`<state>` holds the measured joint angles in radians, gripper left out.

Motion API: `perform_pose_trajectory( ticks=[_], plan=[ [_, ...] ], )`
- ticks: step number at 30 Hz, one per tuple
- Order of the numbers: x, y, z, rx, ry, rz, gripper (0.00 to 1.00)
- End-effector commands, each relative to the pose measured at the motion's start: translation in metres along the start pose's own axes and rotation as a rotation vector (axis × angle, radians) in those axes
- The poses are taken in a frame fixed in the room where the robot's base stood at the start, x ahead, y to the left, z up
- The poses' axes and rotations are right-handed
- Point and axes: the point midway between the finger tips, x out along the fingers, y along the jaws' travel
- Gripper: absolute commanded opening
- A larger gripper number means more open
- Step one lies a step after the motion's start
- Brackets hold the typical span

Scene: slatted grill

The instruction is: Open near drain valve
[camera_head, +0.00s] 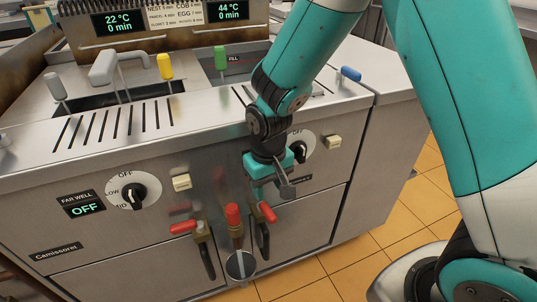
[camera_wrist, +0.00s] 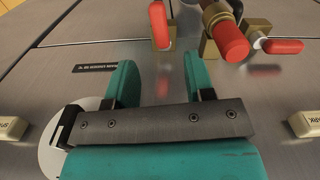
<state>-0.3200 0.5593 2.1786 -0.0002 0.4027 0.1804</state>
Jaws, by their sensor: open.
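Two red-handled drain valves are on the lower front of the grill. The right red lever (camera_head: 267,212), nearer to my arm, also shows in the wrist view (camera_wrist: 158,25). The left red lever (camera_head: 182,227) shows at the right of the wrist view (camera_wrist: 282,46). A red-tipped fitting (camera_head: 233,214) stands between them and looms large in the wrist view (camera_wrist: 232,42). My gripper (camera_head: 285,188) is open and empty, just above and right of the right lever. Its two teal fingers (camera_wrist: 158,70) point toward that lever, apart from it.
A round metal opening (camera_head: 240,265) sits below the red-tipped fitting. Black door handles (camera_head: 207,262) flank it. A dial (camera_head: 132,194) and a cream button (camera_head: 182,182) are on the panel at left; another cream button (camera_head: 334,141) is at right. The tiled floor (camera_head: 370,245) is clear.

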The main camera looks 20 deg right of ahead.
Motion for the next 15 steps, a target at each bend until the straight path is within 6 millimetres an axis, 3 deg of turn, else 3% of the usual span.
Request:
perform_pose_trajectory(
  ticks=[1, 6, 15],
  plan=[
    [-0.017, 0.000, -0.001, 0.000, 0.005, -0.001, 0.49],
    [-0.055, 0.000, -0.001, 0.000, 0.004, -0.001, 0.49],
    [-0.086, 0.000, 0.000, 0.000, 0.000, 0.000, 0.49]
  ],
)
